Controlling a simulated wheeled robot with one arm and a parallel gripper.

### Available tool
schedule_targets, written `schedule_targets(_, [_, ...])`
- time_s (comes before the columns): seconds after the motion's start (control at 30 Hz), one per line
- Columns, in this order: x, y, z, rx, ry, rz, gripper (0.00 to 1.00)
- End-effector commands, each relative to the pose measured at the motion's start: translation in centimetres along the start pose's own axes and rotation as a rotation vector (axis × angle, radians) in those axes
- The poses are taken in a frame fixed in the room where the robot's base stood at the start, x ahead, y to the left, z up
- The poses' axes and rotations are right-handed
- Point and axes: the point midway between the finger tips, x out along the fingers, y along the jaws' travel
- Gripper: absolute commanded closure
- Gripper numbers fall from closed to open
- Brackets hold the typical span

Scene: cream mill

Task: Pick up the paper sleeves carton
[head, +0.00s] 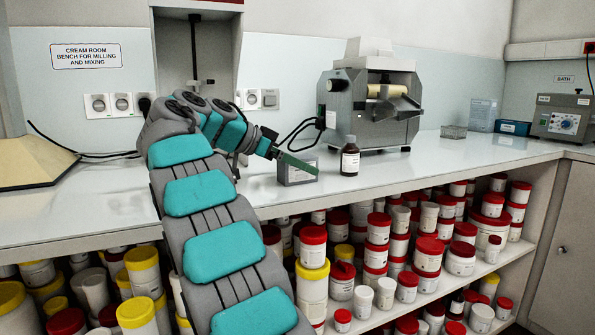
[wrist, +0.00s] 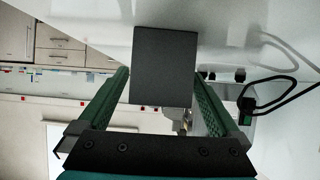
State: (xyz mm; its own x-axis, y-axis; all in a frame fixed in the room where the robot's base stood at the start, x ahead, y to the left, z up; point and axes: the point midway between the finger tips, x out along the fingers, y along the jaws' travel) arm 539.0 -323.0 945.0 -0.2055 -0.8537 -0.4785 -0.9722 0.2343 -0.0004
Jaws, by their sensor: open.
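A small grey carton (head: 298,179), which I take for the paper sleeves carton, stands on the bench left of a brown bottle. Its label is too small to read. My gripper (head: 302,163) is at this carton, with one green finger crossing in front of its upper part in the head view. In the wrist view the dark face of the carton (wrist: 164,62) shows between the two spread fingers of my gripper (wrist: 160,76). The gripper is open. A gap shows on the right side; whether the left finger touches the carton I cannot tell.
A bath unit (head: 563,118) and small boxes stand farther right. Lidded tubs (head: 313,275) fill the shelf below. The bench's left stretch is mostly clear.

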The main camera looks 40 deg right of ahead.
Motion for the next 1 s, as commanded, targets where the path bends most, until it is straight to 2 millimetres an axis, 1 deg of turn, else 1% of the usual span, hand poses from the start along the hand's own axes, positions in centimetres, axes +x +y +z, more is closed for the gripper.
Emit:
schedule_targets(0.1, [1.4,0.1,0.0,0.0,-0.002,0.001,0.01])
schedule_targets(0.23, [2.5,0.0,0.1,-0.002,-0.001,0.001,0.01])
schedule_targets(0.37, [2.9,0.0,0.1,-0.001,-0.001,0.001,0.01])
schedule_targets(0.53, [2.9,0.0,0.1,-0.001,-0.001,0.0,0.01])
schedule_targets(0.57, [2.9,0.0,0.1,-0.001,-0.001,0.0,0.03])
schedule_targets(1.0, [2.9,0.0,0.1,-0.001,-0.001,0.0,0.53])
